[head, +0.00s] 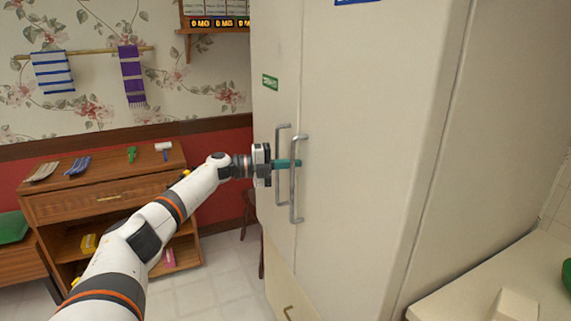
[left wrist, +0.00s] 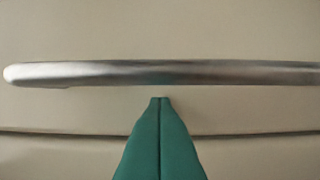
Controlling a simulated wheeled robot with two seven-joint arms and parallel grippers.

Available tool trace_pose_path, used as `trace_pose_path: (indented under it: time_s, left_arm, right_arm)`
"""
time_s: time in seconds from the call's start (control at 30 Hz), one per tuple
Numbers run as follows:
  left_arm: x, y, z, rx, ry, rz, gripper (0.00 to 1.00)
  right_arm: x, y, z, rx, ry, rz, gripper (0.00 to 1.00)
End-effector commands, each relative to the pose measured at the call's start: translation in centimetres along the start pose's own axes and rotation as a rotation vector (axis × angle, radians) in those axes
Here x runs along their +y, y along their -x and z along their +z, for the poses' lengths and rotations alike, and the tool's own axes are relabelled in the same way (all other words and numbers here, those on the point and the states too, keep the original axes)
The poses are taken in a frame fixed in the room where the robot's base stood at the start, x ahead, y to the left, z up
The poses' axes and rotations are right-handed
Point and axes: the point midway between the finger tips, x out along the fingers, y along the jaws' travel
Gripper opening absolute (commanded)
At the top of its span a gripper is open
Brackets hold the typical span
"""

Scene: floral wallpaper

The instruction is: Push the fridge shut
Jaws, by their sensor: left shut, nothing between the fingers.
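The fridge (head: 375,130) is tall and cream-coloured, with two doors side by side and an upright metal handle on each. The left handle (head: 281,143) and right handle (head: 293,190) stand close together near the seam. My left gripper (head: 297,163) has teal fingers, shut and empty, at the handles' height, pointing right. In the left wrist view the shut fingertips (left wrist: 160,101) lie just below one metal handle (left wrist: 180,73), over the door face. I cannot tell whether they touch it. No wide door gap shows. My right gripper is not in view.
A wooden cabinet (head: 105,190) with small items on top stands at the left. A towel rail (head: 90,51) hangs above it. A pale counter (head: 490,275) is at the lower right. Some tiled floor (head: 220,285) is clear before the fridge.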

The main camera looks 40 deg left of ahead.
Motion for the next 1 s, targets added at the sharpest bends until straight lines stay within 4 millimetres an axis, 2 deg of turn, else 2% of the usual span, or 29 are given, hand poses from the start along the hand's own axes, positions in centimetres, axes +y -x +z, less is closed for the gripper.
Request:
trace_pose_path:
  time_s: [0.03,0.17,0.27,0.37,0.7,0.83,1.0]
  left_arm:
    - [1.2,-0.5,-0.1,0.011,-0.003,0.029,0.0]
    - [1.1,-0.3,-0.1,0.011,-0.003,0.03,0.0]
    - [1.0,0.5,-0.2,0.013,-0.004,0.028,0.0]
    - [0.8,2.2,-0.1,0.014,-0.005,0.024,0.0]
    - [0.1,10.2,0.3,0.012,-0.005,0.011,0.0]
    - [0.2,12.3,0.4,0.01,-0.005,0.011,0.0]
    - [0.4,13.6,0.5,0.008,-0.005,0.013,0.0]
  right_arm:
    - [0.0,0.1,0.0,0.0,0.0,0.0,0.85]
    - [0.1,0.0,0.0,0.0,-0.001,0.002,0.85]
    - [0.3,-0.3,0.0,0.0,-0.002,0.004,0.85]
    - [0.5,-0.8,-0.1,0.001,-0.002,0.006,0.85]
    - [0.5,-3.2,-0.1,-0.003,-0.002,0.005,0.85]
    - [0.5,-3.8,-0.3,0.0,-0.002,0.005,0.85]
    - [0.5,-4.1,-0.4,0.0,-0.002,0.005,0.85]
